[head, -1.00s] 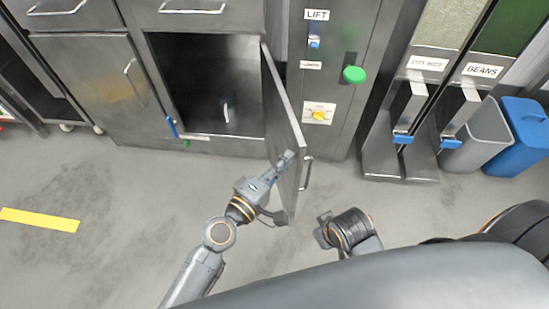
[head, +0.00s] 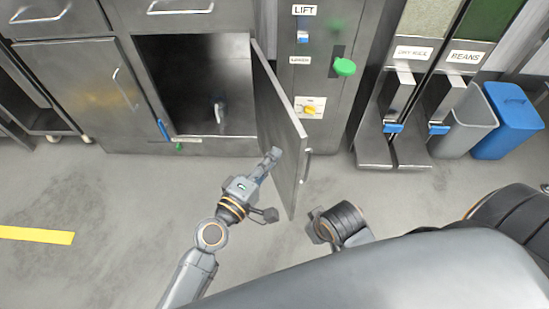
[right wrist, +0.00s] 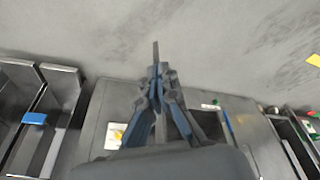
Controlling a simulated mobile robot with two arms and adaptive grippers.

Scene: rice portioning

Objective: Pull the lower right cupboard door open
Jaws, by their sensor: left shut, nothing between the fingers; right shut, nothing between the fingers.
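The lower right cupboard door (head: 278,125) stands open, swung out toward me from its hinge side on the right of the dark cupboard opening (head: 185,85). Its bar handle (head: 306,166) is on the outer face, to the right. My left gripper (head: 272,157) is shut and empty at the inner side of the door, close to its face; I cannot tell whether it touches. My right gripper (right wrist: 158,85) is shut and empty in the right wrist view. In the head view its wrist is low, right of the door, and its fingers are not clear.
The lift panel (head: 318,75) with a green button (head: 344,67) is right of the cupboard. The dry rice and beans dispensers (head: 410,110), a grey bin (head: 465,125) and a blue bin (head: 507,120) stand farther right.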

